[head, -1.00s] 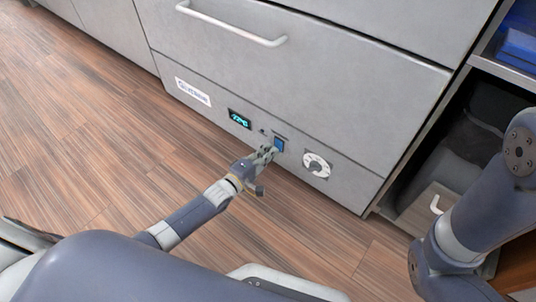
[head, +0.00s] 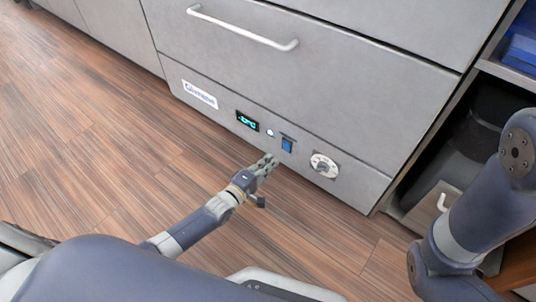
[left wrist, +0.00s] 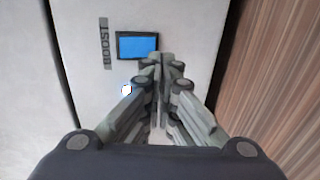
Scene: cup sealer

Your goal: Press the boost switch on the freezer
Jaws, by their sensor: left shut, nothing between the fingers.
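The freezer (head: 190,60) is a grey drawer front with a control strip low on it. The boost switch (head: 287,145) is a blue rocker in a dark frame; it also shows in the left wrist view (left wrist: 138,46), beside the word BOOST. A small round light (head: 270,132) next to the switch is lit white, and it glows in the left wrist view (left wrist: 126,90). My left gripper (head: 270,160) is shut and empty, its fingertips just short of the switch and apart from it in the head view. My right gripper is not in view.
A display (head: 247,121) with cyan digits and a round dial (head: 324,165) flank the switch. A white drawer handle (head: 243,27) is above. An open cabinet with a dark bin (head: 462,150) stands at right. Wooden floor (head: 100,150) is clear at left.

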